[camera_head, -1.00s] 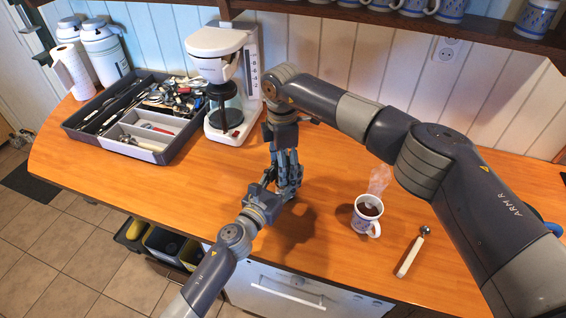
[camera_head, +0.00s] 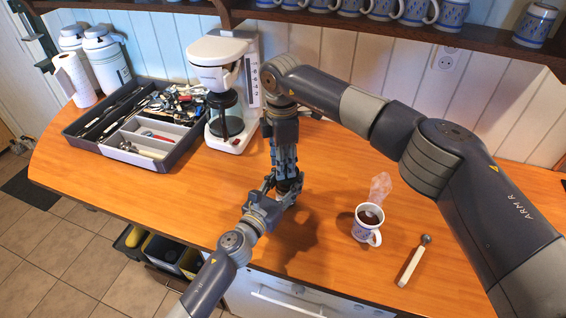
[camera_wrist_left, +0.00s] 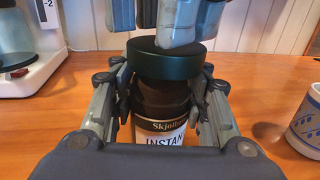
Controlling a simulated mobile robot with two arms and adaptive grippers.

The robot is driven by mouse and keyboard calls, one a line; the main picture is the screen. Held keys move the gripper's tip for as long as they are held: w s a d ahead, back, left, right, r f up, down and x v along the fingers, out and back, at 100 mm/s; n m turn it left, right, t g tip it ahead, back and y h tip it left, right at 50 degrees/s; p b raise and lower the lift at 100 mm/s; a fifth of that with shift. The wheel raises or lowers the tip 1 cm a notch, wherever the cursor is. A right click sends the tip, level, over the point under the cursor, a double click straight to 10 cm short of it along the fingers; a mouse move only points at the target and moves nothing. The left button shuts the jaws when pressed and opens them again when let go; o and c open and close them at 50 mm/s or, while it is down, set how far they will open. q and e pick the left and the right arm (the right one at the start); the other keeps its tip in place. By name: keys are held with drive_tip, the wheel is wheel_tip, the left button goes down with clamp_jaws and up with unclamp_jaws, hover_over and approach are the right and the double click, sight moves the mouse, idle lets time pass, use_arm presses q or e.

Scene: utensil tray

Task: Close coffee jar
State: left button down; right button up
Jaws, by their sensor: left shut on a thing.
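The coffee jar (camera_wrist_left: 160,128), dark with a label reading "INSTAN", stands between the fingers of my left gripper (camera_wrist_left: 160,105) in the left wrist view. That gripper is shut on it. A dark green round lid (camera_wrist_left: 165,62) is directly over the jar's mouth; whether it is fully seated I cannot tell. The fingers of my right gripper (camera_wrist_left: 172,25) are at the lid's top, overlapping its edge; their grip on it is unclear. In the head view my left gripper (camera_head: 280,197) and right gripper (camera_head: 286,172) meet over the counter and hide most of the jar.
A steaming mug (camera_head: 367,229) and a scoop (camera_head: 411,267) lie to the right on the wooden counter (camera_head: 190,210). The coffee machine (camera_head: 222,60) and utensil tray (camera_head: 178,158) stand at the back left. The counter's front left is clear.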

drive_tip(key=shift+c, duration=1)
drive_tip(key=shift+f, duration=0.25)
drive_tip(key=shift+f, duration=0.35)
use_arm(q)
drive_tip(key=shift+r, duration=0.1)
use_arm(e)
drive_tip(key=shift+f, duration=0.15)
use_arm(q)
drive_tip(key=shift+r, duration=0.1)
use_arm(e)
drive_tip(key=shift+w+r, duration=0.1)
drive_tip(key=shift+r, duration=1.95)
use_arm(q)
drive_tip(key=c, duration=0.8)
unclamp_jaws()
drive_tip(key=shift+f, duration=0.2)
